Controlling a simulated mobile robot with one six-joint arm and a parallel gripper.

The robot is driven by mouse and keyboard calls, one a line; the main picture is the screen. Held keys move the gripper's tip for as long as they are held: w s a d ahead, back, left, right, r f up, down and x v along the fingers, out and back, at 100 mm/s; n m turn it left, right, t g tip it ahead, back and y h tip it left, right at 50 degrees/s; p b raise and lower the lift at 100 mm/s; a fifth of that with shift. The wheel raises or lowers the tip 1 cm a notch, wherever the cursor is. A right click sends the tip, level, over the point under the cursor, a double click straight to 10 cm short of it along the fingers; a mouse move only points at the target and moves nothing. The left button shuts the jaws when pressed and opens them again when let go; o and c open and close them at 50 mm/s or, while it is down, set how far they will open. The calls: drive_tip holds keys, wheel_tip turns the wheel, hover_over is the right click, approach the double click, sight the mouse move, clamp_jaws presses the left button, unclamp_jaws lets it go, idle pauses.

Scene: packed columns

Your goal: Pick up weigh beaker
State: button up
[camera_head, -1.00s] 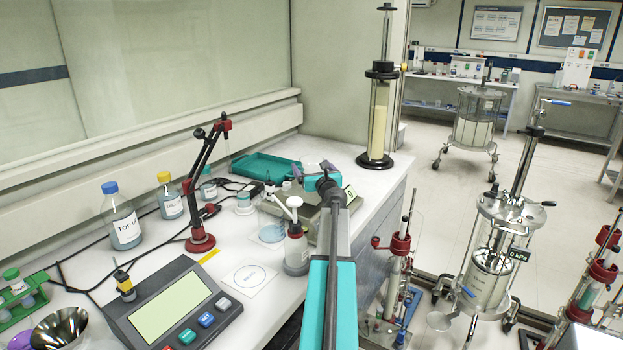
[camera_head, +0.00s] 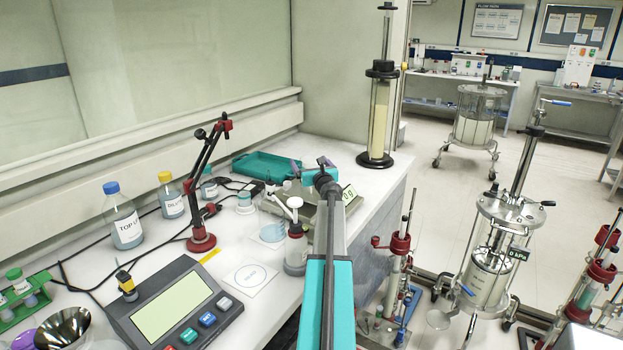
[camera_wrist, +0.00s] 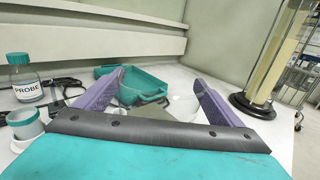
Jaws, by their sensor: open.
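My gripper shows in the wrist view (camera_wrist: 160,77), its two purple fingers spread wide apart with nothing held. A small, pale, clear vessel that looks like the weigh beaker (camera_wrist: 181,106) stands ahead, near the inner side of the right finger and partly hidden by the gripper's dark front edge. It seems to be on or beside the grey balance (camera_wrist: 147,112). In the head view my teal gripper body hangs over the balance, whose display (camera_head: 348,195) appears to end in "0 g". The arm hides much of the balance there, and the beaker is hard to make out.
A teal tray (camera_head: 262,166) lies behind the balance. A tall cylinder on a black base (camera_head: 376,160) stands right of it. A dispenser bottle (camera_head: 296,250) and a clear beaker of bluish liquid (camera_head: 270,233) stand left of my arm. A red-jointed stand (camera_head: 201,240) is farther left.

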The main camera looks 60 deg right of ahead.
drive_tip(key=shift+c, duration=0.2)
drive_tip(key=c, duration=1.2)
drive_tip(key=shift+r, duration=0.2)
drive_tip(key=s+a+r, duration=0.1)
drive_tip(key=s+a, duration=0.2)
drive_tip(key=s, duration=0.1)
drive_tip(key=s+a+r+b, duration=0.1)
drive_tip(key=s+a+r, duration=0.1)
drive_tip(key=s+a, duration=0.1)
drive_tip(key=s+a+r+b, duration=0.1)
drive_tip(key=s+a, duration=0.2)
drive_tip(key=s, duration=0.3)
drive_tip(key=shift+a+r, duration=0.2)
drive_tip(key=shift+r, duration=0.15)
